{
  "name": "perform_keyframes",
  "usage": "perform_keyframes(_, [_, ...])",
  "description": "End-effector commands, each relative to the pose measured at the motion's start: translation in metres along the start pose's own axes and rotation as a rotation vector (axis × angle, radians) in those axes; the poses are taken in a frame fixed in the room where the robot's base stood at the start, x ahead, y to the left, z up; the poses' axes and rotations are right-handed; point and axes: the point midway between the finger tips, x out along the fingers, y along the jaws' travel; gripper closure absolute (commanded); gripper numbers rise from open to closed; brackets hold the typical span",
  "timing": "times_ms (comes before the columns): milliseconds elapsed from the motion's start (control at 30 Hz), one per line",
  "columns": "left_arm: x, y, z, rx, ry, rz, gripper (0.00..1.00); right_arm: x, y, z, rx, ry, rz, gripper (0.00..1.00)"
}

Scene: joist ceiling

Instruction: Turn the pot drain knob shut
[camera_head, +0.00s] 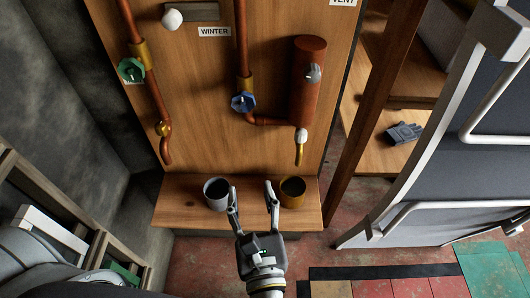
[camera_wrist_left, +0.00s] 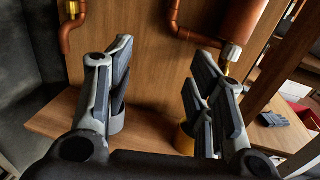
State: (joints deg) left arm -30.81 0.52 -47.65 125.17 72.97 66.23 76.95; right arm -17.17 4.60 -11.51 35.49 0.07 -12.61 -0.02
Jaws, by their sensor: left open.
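A copper pot (camera_head: 308,75) is fixed upright on the wooden panel. A grey knob (camera_head: 314,73) sits on its upper front. A pale grey knob (camera_head: 301,135) sits at its lower end, above a short brass spout (camera_head: 299,155); I take this one as the drain knob, and its exact turn is too small to tell. My left gripper (camera_head: 251,188) is open and empty, below and left of the spout, over the ledge between two cups. In the left wrist view the open fingers (camera_wrist_left: 160,70) partly hide both cups, and the pot (camera_wrist_left: 240,18) shows at the top right. My right gripper is not visible.
A grey cup (camera_head: 216,204) and a brass cup (camera_head: 292,203) stand on the wooden ledge (camera_head: 180,201). Pipes carry a green valve (camera_head: 131,70) and a blue valve (camera_head: 243,102). A glove (camera_head: 403,133) lies on a shelf at right. A grey framed panel (camera_head: 450,180) stands at right.

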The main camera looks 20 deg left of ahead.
Motion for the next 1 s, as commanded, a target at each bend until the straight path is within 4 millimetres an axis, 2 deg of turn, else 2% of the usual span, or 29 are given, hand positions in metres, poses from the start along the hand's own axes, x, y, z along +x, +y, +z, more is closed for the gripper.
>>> perform_keyframes(467, [0.000,-0.001,-0.001,0.016,-0.006,-0.005,0.51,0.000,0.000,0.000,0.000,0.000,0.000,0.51])
perform_keyframes(567, [0.002,-0.013,-0.010,0.127,-0.047,-0.042,0.51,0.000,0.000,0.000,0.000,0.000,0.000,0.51])
perform_keyframes(633, [0.004,-0.029,-0.025,0.289,-0.103,-0.096,0.51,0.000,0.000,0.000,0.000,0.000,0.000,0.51])
perform_keyframes(667, [0.004,-0.037,-0.034,0.378,-0.133,-0.126,0.51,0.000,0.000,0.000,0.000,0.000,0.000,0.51])
perform_keyframes(767, [0.005,-0.068,-0.081,0.737,-0.243,-0.247,0.51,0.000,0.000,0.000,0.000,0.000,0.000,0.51])
perform_keyframes(867, [0.001,-0.090,-0.146,1.116,-0.344,-0.390,0.51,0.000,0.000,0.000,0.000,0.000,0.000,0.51])
perform_keyframes(900, [-0.001,-0.094,-0.176,1.265,-0.380,-0.452,0.51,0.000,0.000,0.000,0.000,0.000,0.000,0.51])
perform_keyframes(967, [-0.006,-0.095,-0.222,1.473,-0.427,-0.547,0.51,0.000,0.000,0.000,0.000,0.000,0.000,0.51])
perform_keyframes(1000, [-0.009,-0.092,-0.252,1.599,-0.455,-0.613,0.51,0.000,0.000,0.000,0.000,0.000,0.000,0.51])
